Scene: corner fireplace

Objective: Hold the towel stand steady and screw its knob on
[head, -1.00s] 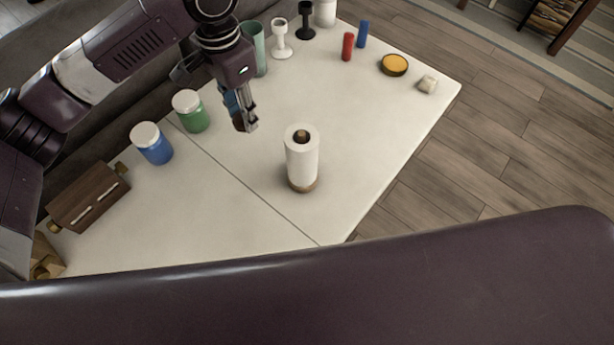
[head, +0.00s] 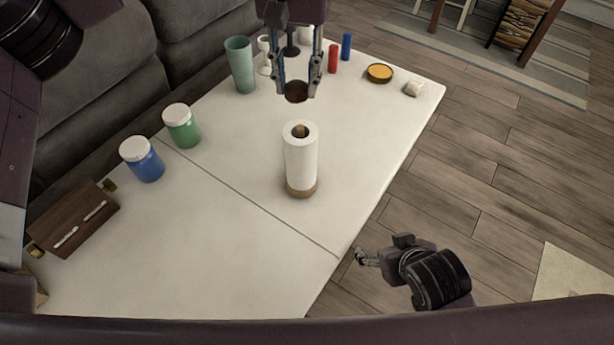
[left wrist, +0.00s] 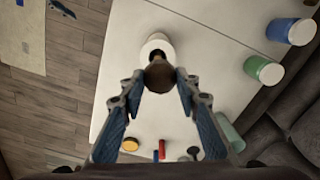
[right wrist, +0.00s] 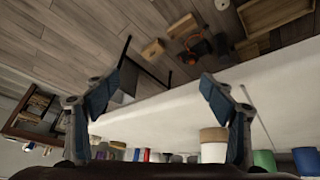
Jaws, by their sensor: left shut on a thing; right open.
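The towel stand (head: 301,162), a white paper roll on a round wooden base, stands upright on the white table (head: 240,235). Its wooden post end shows at the top, bare. My left gripper (head: 297,90) is shut on the brown round knob (head: 296,93) and holds it in the air, apart from the post. In the left wrist view the knob (left wrist: 160,76) partly overlaps the stand (left wrist: 156,44). My right gripper (head: 362,257) is open and empty, low right beyond the table edge. The stand also shows in the right wrist view (right wrist: 213,148), upside down.
A green cup (head: 240,65), red cylinder (head: 333,59), blue cylinder (head: 346,47) and orange-topped dish (head: 379,73) are at the back. The table around the stand is clear.

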